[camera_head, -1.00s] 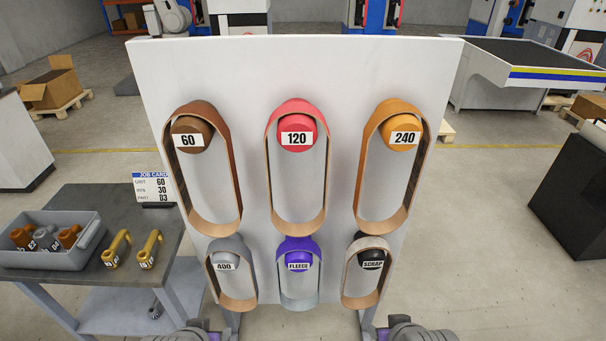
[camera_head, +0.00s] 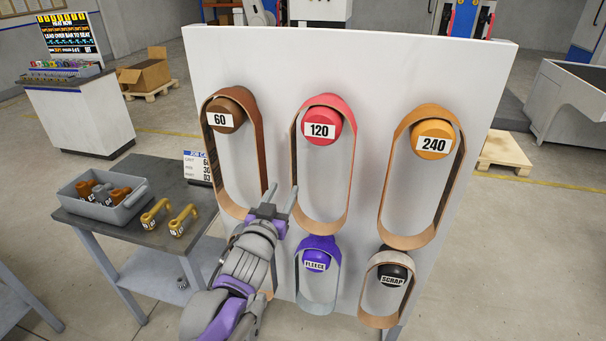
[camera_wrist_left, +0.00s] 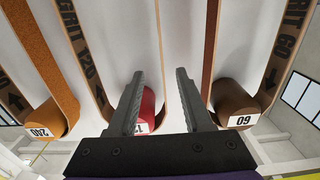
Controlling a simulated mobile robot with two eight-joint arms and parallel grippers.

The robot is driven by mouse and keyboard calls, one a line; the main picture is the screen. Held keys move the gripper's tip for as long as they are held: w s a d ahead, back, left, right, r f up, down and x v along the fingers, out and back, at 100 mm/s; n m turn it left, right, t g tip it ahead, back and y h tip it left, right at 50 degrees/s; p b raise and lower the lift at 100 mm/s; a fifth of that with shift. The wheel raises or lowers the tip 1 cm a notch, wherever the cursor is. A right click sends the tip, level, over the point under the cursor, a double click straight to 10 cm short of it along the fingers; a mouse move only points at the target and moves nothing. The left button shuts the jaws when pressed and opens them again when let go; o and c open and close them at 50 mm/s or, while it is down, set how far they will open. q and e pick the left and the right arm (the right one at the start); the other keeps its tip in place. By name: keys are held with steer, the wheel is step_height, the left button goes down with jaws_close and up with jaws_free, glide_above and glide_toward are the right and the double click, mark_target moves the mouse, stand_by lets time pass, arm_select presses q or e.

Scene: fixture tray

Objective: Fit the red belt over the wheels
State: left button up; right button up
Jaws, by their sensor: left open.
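The red belt (camera_head: 320,227) hangs as a long loop from the red peg (camera_head: 321,124) labelled 120, top middle of the white board. Its outside is red where it wraps the peg and its inside is tan. My left gripper (camera_head: 283,192) is open and empty, fingers pointing up, in front of the board between the lower parts of the 60 and 120 belts. In the left wrist view, the red peg (camera_wrist_left: 146,106) shows between the open fingers (camera_wrist_left: 157,88), and the belt's printed inner face (camera_wrist_left: 88,55) runs to the left. My right gripper is out of view.
The brown 60 belt (camera_head: 257,150) and orange 240 belt (camera_head: 404,240) hang either side. The FLEECE (camera_head: 318,306) and SCRAP (camera_head: 378,320) belts hang below. My left arm covers the 400 place. A dark table (camera_head: 140,235) with a grey bin (camera_head: 135,203) stands left.

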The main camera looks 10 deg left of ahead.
arm_select(q)
steer(key=w, duration=1)
steer(key=shift+p, duration=0.4)
jaws_close()
stand_by(0.7)
steer(key=shift+r, duration=0.3)
stand_by(0.4)
steer(key=shift+r, duration=0.2)
